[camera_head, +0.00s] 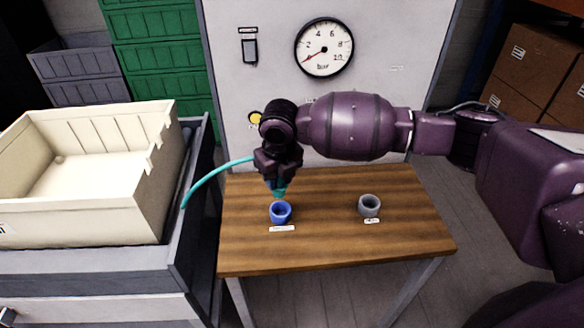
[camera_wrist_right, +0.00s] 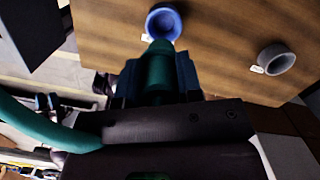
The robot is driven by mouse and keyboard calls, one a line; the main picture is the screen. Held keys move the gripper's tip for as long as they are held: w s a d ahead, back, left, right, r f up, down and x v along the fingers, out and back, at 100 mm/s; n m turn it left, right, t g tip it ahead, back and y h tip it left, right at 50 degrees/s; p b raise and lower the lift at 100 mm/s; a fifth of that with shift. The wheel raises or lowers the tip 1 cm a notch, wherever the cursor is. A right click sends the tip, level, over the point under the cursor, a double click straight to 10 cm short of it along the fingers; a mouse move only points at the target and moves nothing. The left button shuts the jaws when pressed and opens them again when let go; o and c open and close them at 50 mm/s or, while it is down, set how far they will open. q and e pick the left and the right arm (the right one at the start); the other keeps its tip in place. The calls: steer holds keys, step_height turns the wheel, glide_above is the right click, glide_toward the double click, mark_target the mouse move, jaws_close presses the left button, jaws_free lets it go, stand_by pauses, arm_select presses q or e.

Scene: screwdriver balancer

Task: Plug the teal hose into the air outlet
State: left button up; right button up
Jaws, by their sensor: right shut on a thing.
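The teal hose (camera_head: 220,169) runs from beside the cream crate to my right gripper (camera_head: 278,187). My right gripper is shut on its end, and the teal tip points down just above the blue ring-shaped outlet (camera_head: 280,213). In the right wrist view the hose end (camera_wrist_right: 157,70) reaches toward the blue outlet (camera_wrist_right: 163,22), and their edges nearly meet there. I cannot tell whether they touch. A grey outlet (camera_head: 369,206) stands to the right on the table. Both outlets have small labels that are too small to read. My left gripper is not in view.
The wooden table (camera_head: 330,250) is otherwise clear. A cream crate (camera_head: 150,200) stands at the left. Behind the table is a grey panel with a bar gauge (camera_head: 324,48), a switch (camera_head: 250,47) and a yellow button (camera_head: 255,118). Cardboard boxes (camera_head: 530,60) are at the right.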

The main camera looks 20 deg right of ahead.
mark_target(279, 191)
steer(key=shift+w+n, duration=0.15)
steer(key=shift+n, duration=0.15)
steer(key=shift+d+f+n, duration=0.1)
steer(key=shift+d+n, duration=0.05)
steer(key=shift+n, duration=0.35)
steer(key=shift+f+b, duration=0.5)
steer(key=shift+f, duration=0.2)
step_height(279, 191, down, 2)
steer(key=shift+f+b, duration=0.25)
steer(key=shift+b, duration=0.45)
steer(key=shift+f, duration=0.45)
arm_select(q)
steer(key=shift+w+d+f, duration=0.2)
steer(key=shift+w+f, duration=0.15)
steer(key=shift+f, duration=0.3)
arm_select(e)
steer(key=shift+r, duration=0.1)
